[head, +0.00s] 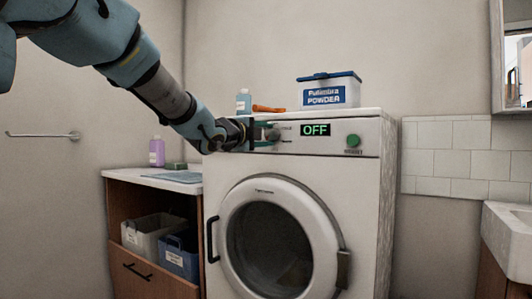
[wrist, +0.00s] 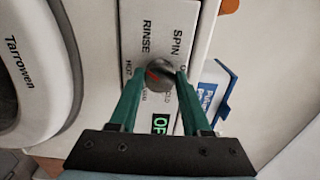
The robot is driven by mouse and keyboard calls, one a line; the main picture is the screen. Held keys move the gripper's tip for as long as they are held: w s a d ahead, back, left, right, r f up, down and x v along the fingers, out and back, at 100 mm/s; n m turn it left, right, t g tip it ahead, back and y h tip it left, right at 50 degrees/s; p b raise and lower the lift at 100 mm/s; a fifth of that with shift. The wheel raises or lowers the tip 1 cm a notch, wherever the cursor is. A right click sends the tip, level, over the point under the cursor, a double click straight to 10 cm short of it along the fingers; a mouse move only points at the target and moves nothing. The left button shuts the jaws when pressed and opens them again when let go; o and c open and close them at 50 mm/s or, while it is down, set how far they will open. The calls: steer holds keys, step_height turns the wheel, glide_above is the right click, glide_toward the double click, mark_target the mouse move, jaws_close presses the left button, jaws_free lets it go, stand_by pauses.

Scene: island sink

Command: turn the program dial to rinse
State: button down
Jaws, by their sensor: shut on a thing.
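The program dial (wrist: 161,78) is a dark round knob with a red mark, on the white washing machine's (head: 383,210) control panel. In the wrist view my gripper (wrist: 160,74) has its two green fingers on either side of the dial, shut on it. The red mark lies on the left side of the knob, near the HOT label. RINSE (wrist: 146,37) and SPIN (wrist: 179,42) are printed beyond the knob; other labels are partly hidden by the fingers. In the head view the dial (head: 273,134) is small beside my gripper. The display (head: 315,130) reads OFF.
A green start button (head: 353,141) is at the panel's right. A powder box (head: 328,92), a bottle (head: 243,102) and an orange object (head: 268,109) stand on top of the machine. A wooden cabinet with bins (head: 150,235) is at the left.

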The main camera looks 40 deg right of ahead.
steer(key=m+b, duration=0.5)
stand_by(0.5)
steer(key=shift+c, duration=1.8)
jaws_free()
steer(key=v, duration=1.1)
